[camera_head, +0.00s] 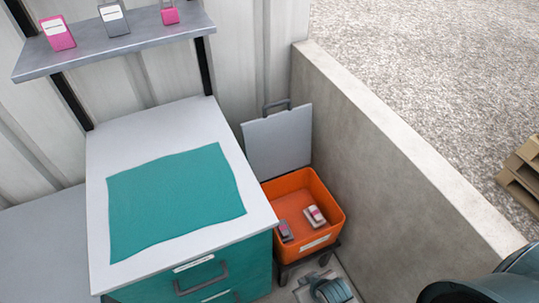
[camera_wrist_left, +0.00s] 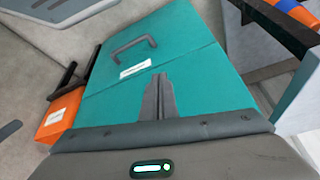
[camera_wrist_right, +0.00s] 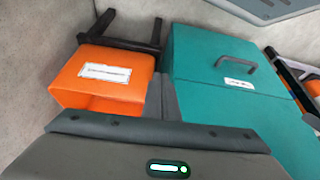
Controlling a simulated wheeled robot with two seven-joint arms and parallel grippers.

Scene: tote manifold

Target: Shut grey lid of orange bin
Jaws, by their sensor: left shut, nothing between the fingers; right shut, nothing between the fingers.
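The orange bin (camera_head: 333,229) stands open between the teal drawer cabinet and the concrete wall. Its grey lid (camera_head: 278,142) is raised upright at the bin's back edge, with a dark handle at its top. My right gripper (camera_head: 322,280) is low in front of the bin, partly cut off by the frame's bottom edge. In the right wrist view its fingers (camera_wrist_right: 161,93) are shut and empty, with the bin's labelled front (camera_wrist_right: 105,75) beyond them. My left gripper's fingers (camera_wrist_left: 158,92) are shut and empty before the cabinet; the bin (camera_wrist_left: 60,118) shows at the left there.
The teal drawer cabinet (camera_head: 250,262) has a white top with a teal mat (camera_head: 175,200). Two small boxes (camera_head: 315,216) (camera_head: 285,231) lie inside the bin. The concrete wall (camera_head: 390,160) closes off the right side. A shelf (camera_head: 120,40) hangs above the cabinet.

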